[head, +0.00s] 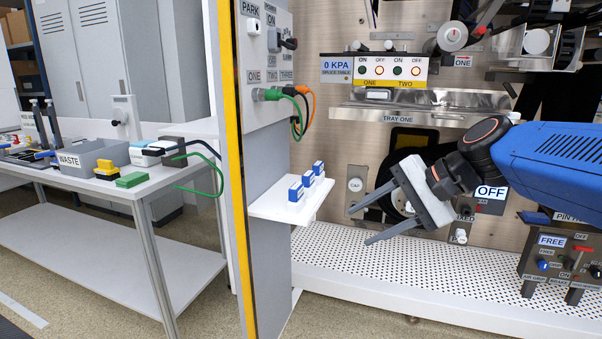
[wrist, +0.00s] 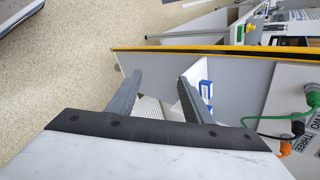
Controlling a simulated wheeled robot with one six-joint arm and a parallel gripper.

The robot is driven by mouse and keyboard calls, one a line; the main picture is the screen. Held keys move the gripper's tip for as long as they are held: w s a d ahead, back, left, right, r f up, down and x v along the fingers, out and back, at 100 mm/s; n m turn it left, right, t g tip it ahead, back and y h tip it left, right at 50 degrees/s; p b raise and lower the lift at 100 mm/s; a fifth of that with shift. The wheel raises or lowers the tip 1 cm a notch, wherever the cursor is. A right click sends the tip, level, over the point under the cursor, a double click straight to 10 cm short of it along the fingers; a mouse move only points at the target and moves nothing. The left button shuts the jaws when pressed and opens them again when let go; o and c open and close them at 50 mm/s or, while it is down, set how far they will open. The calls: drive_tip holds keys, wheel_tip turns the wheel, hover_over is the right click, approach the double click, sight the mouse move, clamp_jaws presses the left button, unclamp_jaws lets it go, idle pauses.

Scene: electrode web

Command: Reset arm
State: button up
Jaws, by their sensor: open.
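My gripper (head: 359,225) is open and empty, held at the end of my blue arm in front of the machine panel. Its two grey fingers point left and down in the head view, apart from each other. It also shows in the wrist view (wrist: 160,82) with a clear gap between the fingers. A white shelf (head: 268,210) with several blue and white blocks (head: 305,183) stands left of the fingers, with a gap between. The blocks show beyond one finger in the wrist view (wrist: 204,90).
A perforated white deck (head: 420,285) runs below my gripper. Behind are TRAY ONE (head: 400,114) and a splice table panel (head: 375,69). A grey post with a yellow edge (head: 232,170) stands left. A bench with a grey WASTE bin (head: 95,155) is further left. A FREE control box (head: 560,255) sits lower right.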

drive_tip(key=s+d+f+n+h, duration=0.8)
drive_tip(key=s+d+f, duration=0.7)
drive_tip(key=f, duration=0.3)
drive_tip(key=shift+s+n, duration=0.4)
drive_tip(key=shift+s, duration=0.2)
drive_tip(key=shift+c, duration=0.3)
